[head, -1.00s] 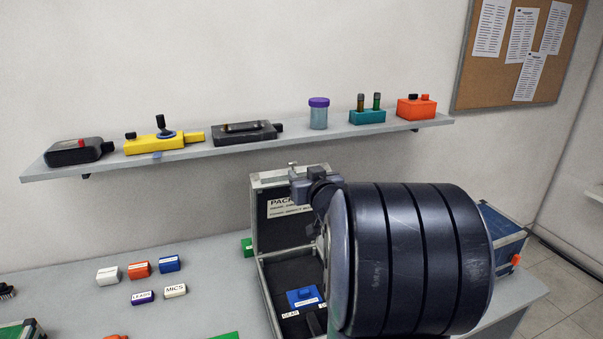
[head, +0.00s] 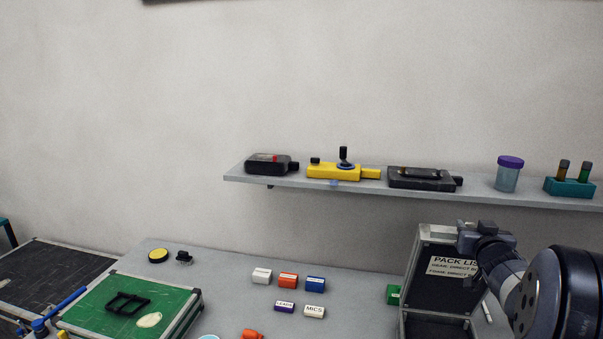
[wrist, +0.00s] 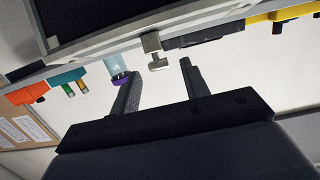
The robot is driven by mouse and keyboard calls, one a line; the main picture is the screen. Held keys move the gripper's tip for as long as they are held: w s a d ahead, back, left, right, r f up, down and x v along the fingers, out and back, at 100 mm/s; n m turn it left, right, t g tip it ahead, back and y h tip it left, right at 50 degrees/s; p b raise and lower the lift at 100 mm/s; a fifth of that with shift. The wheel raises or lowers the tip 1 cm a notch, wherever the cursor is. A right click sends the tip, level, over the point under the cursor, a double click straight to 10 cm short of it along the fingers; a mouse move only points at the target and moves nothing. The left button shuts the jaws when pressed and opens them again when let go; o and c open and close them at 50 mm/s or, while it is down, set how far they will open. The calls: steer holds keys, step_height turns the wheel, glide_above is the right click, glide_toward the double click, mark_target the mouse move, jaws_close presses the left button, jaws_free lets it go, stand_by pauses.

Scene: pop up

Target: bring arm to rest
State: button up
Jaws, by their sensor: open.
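My gripper (wrist: 160,72) is open in the wrist view, with two dark fingers spread and nothing between them. A metal latch (wrist: 155,48) on the edge of the open case shows just beyond the fingertips; I see no contact. In the head view my arm (head: 540,285) is at the lower right, in front of the open case (head: 408,285) with its packing-list lid. The arm hides much of the case's right side and interior. The gripper's fingers are not clear in the head view.
A wall shelf (head: 300,178) carries a yellow device (head: 333,171), dark devices, a purple-lidded jar (head: 508,174) and a teal vial holder (head: 569,187). Small labelled blocks (head: 288,280) lie on the table (head: 225,262). A green-topped case (head: 172,298) stands at left.

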mark_target(471, 224)
steer(key=shift+x, duration=1.55)
steer(key=shift+s+f, duration=0.1)
